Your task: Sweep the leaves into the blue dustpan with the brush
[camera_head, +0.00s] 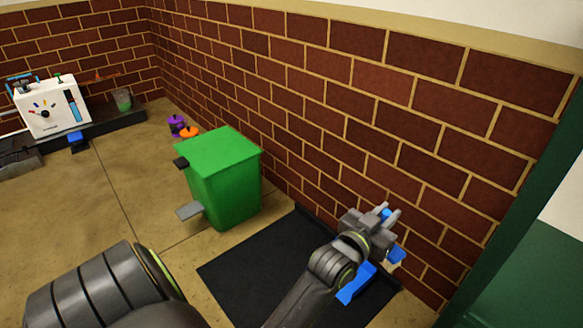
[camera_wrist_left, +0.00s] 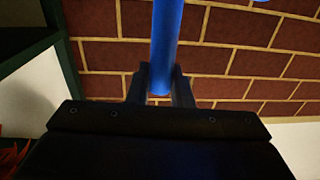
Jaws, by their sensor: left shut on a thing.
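My left gripper (camera_head: 384,222) is above the black mat near the brick wall. In the left wrist view its fingers (camera_wrist_left: 160,92) are shut on a blue handle (camera_wrist_left: 167,45), a round rod that runs up out of the picture. In the head view a flat blue piece (camera_head: 357,284) shows below the gripper, with a smaller blue piece (camera_head: 397,254) beside it. I cannot tell whether the held tool is the dustpan or the brush. My right gripper is out of view.
A green bin (camera_head: 225,182) with a grey pedal stands left of the black mat (camera_head: 255,268). A dark green frame (camera_head: 515,205) is at right. A white machine (camera_head: 52,106) is far left. Purple (camera_head: 176,126) and orange (camera_head: 189,133) items sit behind the bin.

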